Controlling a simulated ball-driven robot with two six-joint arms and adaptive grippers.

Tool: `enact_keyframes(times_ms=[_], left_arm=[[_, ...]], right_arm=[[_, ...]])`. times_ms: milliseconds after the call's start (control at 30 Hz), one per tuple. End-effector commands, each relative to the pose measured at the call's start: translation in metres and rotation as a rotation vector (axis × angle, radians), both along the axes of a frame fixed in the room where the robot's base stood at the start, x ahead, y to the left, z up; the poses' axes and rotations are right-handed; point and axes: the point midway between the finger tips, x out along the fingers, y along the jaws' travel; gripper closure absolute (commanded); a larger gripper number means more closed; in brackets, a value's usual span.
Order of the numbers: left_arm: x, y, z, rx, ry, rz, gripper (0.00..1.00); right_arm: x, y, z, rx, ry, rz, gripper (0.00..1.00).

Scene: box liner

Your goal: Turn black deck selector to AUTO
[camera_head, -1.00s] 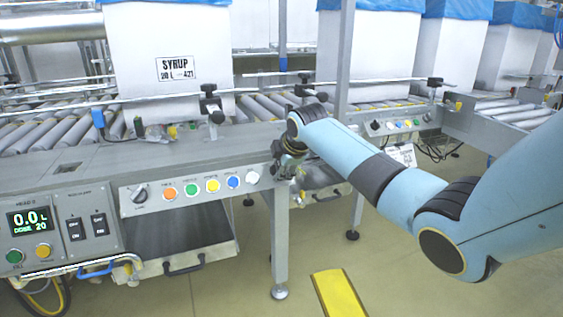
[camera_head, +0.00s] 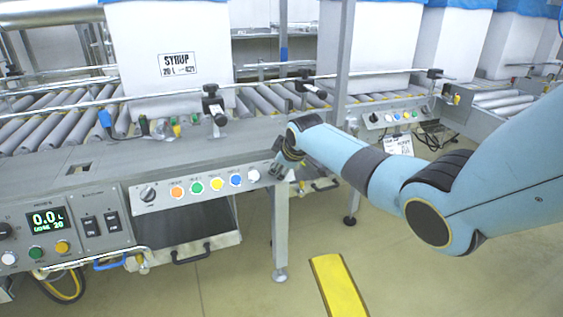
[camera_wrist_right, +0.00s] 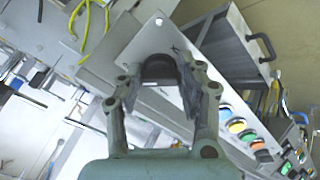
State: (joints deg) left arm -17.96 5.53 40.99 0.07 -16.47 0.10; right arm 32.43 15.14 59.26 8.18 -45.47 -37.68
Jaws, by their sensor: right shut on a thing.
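My right gripper (camera_wrist_right: 158,85) is at the right end of the front button panel (camera_head: 200,187). In the right wrist view its fingers close around a dark, rounded thing (camera_wrist_right: 158,68) standing on a pale plate. It looks like the black deck selector, but its pointer and any AUTO label cannot be read. In the head view my right wrist hides this spot, and the fingers (camera_head: 283,165) show only in part. Another dark selector knob (camera_head: 148,193) sits at the panel's left end, apart from the gripper. My left gripper is out of view.
Orange, green, yellow, blue and white buttons line the panel. A control box with a lit display (camera_head: 48,219) is at the left. A white syrup box (camera_head: 170,50) stands on the roller conveyor (camera_head: 50,127). A steel leg (camera_head: 281,235) stands below the gripper.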

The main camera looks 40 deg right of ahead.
Motion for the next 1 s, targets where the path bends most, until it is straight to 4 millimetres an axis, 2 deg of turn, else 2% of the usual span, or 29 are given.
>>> enact_keyframes(times_ms=[567,600,633,1000], left_arm=[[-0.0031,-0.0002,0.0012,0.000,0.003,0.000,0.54],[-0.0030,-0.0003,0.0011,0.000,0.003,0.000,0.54],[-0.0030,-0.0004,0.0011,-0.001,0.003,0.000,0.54],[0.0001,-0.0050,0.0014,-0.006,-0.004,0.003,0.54]], right_arm=[[-0.0012,0.0004,-0.0020,0.022,-0.001,-0.024,0.96],[-0.0013,0.0004,-0.0021,0.022,-0.001,-0.024,0.58],[-0.0012,0.0004,-0.0020,0.022,-0.001,-0.024,0.54],[-0.0031,0.0004,0.0016,0.020,-0.003,-0.023,0.54]])
